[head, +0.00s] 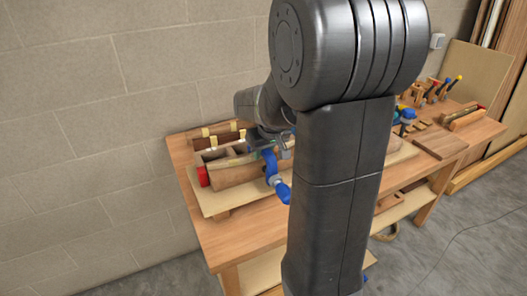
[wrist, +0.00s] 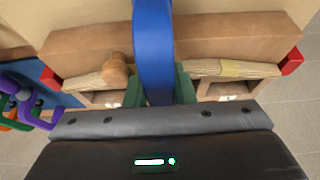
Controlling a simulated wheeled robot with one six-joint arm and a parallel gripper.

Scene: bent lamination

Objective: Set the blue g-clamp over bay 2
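The blue g-clamp (head: 271,166) hangs from my gripper (head: 272,143) in the head view, with its blue handle low at the front. In the wrist view my gripper (wrist: 159,88) has its green fingers on both sides of the blue frame (wrist: 153,40), shut on it. The clamp crosses in front of the curved wooden form (head: 235,172), which has red end blocks (wrist: 291,61). The wrist view shows openings in the form left and right of the clamp. Bay numbers are not readable, and I cannot tell whether the clamp touches the form.
A wooden bench (head: 240,233) carries the form on a pale board (head: 212,205). Purple, green and orange clamps (wrist: 38,108) lie at the left in the wrist view. Tools (head: 437,90) stand at the bench's right end. A block wall (head: 90,120) is close behind. My arm hides the bench middle.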

